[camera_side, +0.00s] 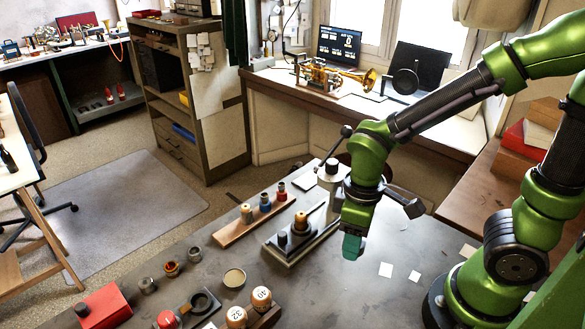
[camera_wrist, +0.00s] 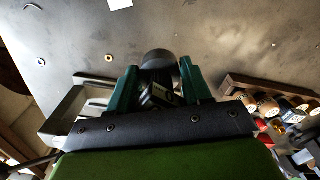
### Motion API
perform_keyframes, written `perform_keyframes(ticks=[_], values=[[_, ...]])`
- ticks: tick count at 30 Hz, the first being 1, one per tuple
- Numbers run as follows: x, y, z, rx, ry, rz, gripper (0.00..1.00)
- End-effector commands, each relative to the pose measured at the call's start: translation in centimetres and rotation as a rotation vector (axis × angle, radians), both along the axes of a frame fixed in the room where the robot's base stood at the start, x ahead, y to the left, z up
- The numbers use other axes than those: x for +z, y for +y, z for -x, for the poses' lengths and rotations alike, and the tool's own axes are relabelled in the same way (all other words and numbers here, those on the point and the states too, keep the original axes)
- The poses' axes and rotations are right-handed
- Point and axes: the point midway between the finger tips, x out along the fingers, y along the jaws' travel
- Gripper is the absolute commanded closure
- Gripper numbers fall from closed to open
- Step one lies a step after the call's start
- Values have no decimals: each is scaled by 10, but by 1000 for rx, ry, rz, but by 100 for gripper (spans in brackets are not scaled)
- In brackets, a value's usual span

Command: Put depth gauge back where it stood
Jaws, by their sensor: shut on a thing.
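My gripper (camera_side: 352,246) hangs over the grey bench, right of the metal press-like fixture (camera_side: 300,240), its teal fingers pointing down. In the wrist view my gripper (camera_wrist: 158,88) is shut on a dark piece with a round black end (camera_wrist: 158,60), which I take to be the depth gauge. The piece sits between the two green fingers, and its lower part is hidden by the gripper body. In the side view the held piece is hidden behind the fingers. I cannot tell its height above the bench.
A wooden rack with small bottles (camera_side: 240,229) stands left of the fixture. White paper squares (camera_side: 386,270) lie right of my gripper, where the bench is mostly clear.

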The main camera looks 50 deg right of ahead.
Motion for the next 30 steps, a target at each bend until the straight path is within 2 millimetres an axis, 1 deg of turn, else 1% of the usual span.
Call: perform_keyframes(ticks=[1, 6, 9, 10, 12, 14, 18, 30], values=[[-8, 19, -8, -7, 6, 1, 95], [-29, 77, -34, -182, 3, 2, 95], [-37, 101, -46, -314, 2, 1, 95], [-38, 106, -49, -354, 1, 0, 95], [-38, 113, -57, -440, 0, -1, 95], [-36, 116, -62, -505, -2, -3, 96], [-34, 117, -64, -583, 0, -1, 95], [-35, 116, -64, -595, 0, -1, 95]])
